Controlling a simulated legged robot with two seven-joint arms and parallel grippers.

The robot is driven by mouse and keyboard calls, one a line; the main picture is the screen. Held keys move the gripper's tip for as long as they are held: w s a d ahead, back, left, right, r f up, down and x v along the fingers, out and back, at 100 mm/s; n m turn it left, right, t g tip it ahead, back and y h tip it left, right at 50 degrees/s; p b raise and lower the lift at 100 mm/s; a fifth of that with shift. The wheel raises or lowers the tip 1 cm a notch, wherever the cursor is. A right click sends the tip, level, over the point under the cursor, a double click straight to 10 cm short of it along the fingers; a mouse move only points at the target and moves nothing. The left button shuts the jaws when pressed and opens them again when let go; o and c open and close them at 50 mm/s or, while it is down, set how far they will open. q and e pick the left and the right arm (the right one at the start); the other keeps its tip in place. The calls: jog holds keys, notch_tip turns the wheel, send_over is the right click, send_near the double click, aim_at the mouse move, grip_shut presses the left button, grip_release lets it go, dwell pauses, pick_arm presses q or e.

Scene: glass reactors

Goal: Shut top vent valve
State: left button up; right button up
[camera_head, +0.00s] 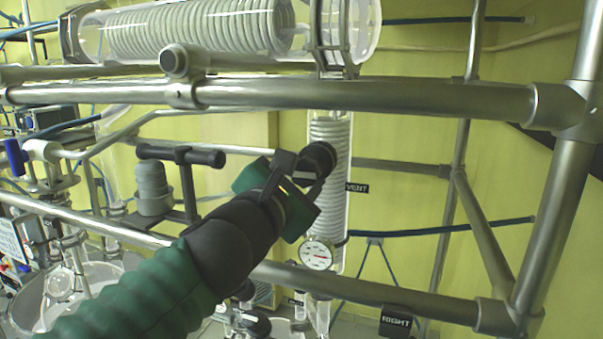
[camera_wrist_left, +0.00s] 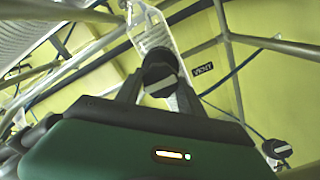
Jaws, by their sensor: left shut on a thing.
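The top vent valve has a dark round knob (camera_head: 320,157) in front of the vertical glass coil condenser (camera_head: 331,205), with a black VENT label (camera_head: 357,188) just to its right. My left gripper (camera_head: 308,170) reaches up from the lower left and is shut on this knob. In the left wrist view the knob (camera_wrist_left: 160,77) sits between the two dark fingers, and the VENT label (camera_wrist_left: 203,69) is to its right. The fingers hide part of the knob, and I cannot tell how far the valve is turned. My right gripper is in neither view.
A thick metal rail (camera_head: 370,97) crosses above the knob, and a lower rail (camera_head: 360,288) crosses below it. A round gauge (camera_head: 317,254) hangs below the gripper. A horizontal glass coil condenser (camera_head: 190,30) lies above. Glass vessels (camera_head: 70,290) stand at the lower left.

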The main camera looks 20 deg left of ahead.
pick_arm(q)
jog(key=shift+m, duration=0.3)
jog(key=o, duration=1.3)
jog(key=shift+o, duration=0.3)
jog(key=shift+w+d, duration=0.15)
jog(key=shift+w, duration=0.05)
jog(key=shift+d, duration=0.1)
